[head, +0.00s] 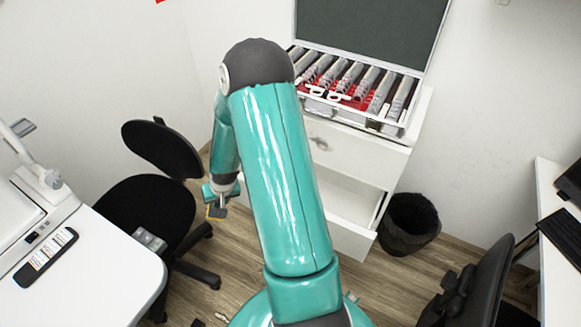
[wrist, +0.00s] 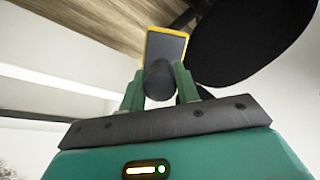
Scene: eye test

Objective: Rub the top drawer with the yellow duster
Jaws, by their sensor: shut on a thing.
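My gripper (head: 221,200) is shut on the dark round handle of the yellow duster. In the wrist view the duster (wrist: 166,46) shows a grey face with a yellow rim, beyond the fingers (wrist: 158,88). In the head view only a small grey and yellow bit of the duster (head: 216,212) shows, low and left of my arm. The top drawer (head: 365,152) is a white front with a grey handle, in the white cabinet to the right of my arm. It looks shut, and my arm hides its left part. The duster is apart from it.
An open case (head: 405,118) with several grey items stands on the cabinet. Below the top drawer, a lower drawer (head: 350,195) looks pulled out. A black bin (head: 410,222) stands to the right. A black chair (head: 150,200) is close to my gripper on the left. A white desk (head: 95,275) is front left.

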